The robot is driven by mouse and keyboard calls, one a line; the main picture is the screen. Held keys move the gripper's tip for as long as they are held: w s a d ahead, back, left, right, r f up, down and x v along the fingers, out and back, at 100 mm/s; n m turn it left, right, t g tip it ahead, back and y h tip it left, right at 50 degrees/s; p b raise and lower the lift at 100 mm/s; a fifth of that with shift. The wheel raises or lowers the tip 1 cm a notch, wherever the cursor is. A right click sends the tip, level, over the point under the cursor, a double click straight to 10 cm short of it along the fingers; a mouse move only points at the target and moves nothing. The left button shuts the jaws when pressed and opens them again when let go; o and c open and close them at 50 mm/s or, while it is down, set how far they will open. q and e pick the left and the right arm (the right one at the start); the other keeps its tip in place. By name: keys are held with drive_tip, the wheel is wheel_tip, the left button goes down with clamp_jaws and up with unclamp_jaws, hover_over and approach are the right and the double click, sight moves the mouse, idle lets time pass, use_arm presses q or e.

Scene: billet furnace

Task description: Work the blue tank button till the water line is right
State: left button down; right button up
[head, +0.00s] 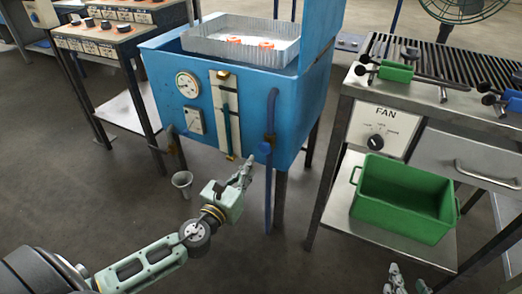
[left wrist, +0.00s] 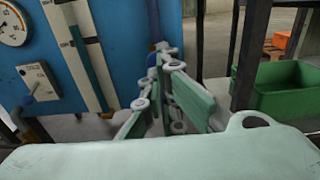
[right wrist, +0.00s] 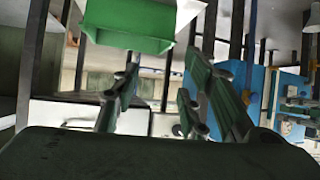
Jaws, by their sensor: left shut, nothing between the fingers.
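The blue tank (head: 205,75) stands at the centre with a tall sight tube (head: 228,120) on a pale scale plate; the tube looks dark blue-green along much of its length, and its exact water line is too small to read. The tube also shows in the left wrist view (left wrist: 88,60). A round blue button (head: 265,148) is low on the tank's front, beside a blue pipe. My left gripper (head: 247,170) is shut and empty, its tips just below and left of the button; contact cannot be told. My right gripper (right wrist: 160,95) is open and empty, low at the right.
A round gauge (head: 188,85) and a lever plate (head: 194,120) are left of the tube. A metal tray (head: 215,45) sits on top. A green bin (head: 375,215) sits on the bench shelf at right, under the fan knob (head: 376,142).

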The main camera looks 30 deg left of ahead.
sight(262, 149)
use_arm(q)
drive_tip(key=w+b, duration=0.1)
drive_tip(key=w, duration=0.8)
use_arm(e)
drive_tip(key=w+r+t, duration=0.1)
drive_tip(key=w+a+r+t, duration=0.1)
drive_tip(key=r, duration=0.1)
drive_tip(key=shift+w+r+y, duration=0.15)
drive_tip(key=shift+r+y, duration=0.15)
drive_tip(key=shift+y, duration=0.1)
use_arm(q)
drive_tip(key=shift+w, duration=0.85)
drive_tip(key=shift+r, duration=0.1)
use_arm(e)
drive_tip(key=shift+s+d+f, duration=0.15)
drive_tip(key=shift+s+f, duration=0.25)
drive_tip(key=shift+f, duration=0.3)
use_arm(q)
drive_tip(key=shift+a+r, duration=0.1)
drive_tip(key=shift+r, duration=0.15)
use_arm(e)
drive_tip(key=shift+r, duration=0.1)
idle(0.7)
